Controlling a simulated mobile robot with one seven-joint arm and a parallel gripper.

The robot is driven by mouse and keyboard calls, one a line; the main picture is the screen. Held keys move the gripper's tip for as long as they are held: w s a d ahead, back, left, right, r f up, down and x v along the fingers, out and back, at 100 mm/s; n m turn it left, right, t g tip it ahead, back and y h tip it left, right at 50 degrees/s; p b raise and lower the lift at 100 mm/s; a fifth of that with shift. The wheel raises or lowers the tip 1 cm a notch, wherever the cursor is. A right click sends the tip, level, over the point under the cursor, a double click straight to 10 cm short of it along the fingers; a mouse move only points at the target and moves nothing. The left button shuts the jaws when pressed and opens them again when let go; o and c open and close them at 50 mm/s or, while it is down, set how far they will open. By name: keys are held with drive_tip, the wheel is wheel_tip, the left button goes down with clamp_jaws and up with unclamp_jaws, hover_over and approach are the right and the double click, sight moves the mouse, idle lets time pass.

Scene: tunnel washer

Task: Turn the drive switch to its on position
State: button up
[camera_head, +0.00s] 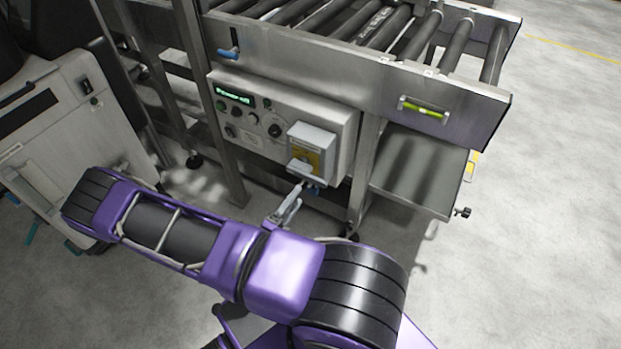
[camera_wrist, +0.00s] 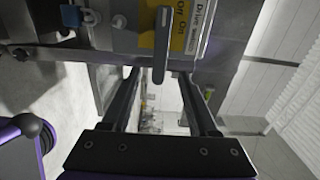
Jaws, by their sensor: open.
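The drive switch is a grey box (camera_head: 312,137) with a yellow label on the right of the control panel (camera_head: 236,126). In the wrist view its yellow label (camera_wrist: 178,38) reads "Off", "On" and "Drive switch", turned sideways. The grey bar handle (camera_wrist: 161,45) crosses the label and extends past the panel edge. I cannot tell for certain which word the handle points to. My gripper (camera_wrist: 158,72) is open, its two fingers on either side of the handle's line, with no clear contact. In the head view my gripper (camera_head: 301,187) is just below the switch box, partly hidden by my arm.
A green display (camera_head: 233,95) on the panel appears to read "Power off", above several knobs and buttons. A roller conveyor (camera_head: 375,40) is above the panel. A metal shelf (camera_head: 415,170) and frame legs stand to the right. A pale cabinet (camera_head: 75,120) is at left. Floor is clear at right.

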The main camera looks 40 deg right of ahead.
sight(310, 180)
drive_tip(key=x, duration=0.8)
drive_tip(key=shift+w+d, duration=0.15)
drive_tip(key=shift+d, duration=0.2)
clamp_jaws()
idle(0.9)
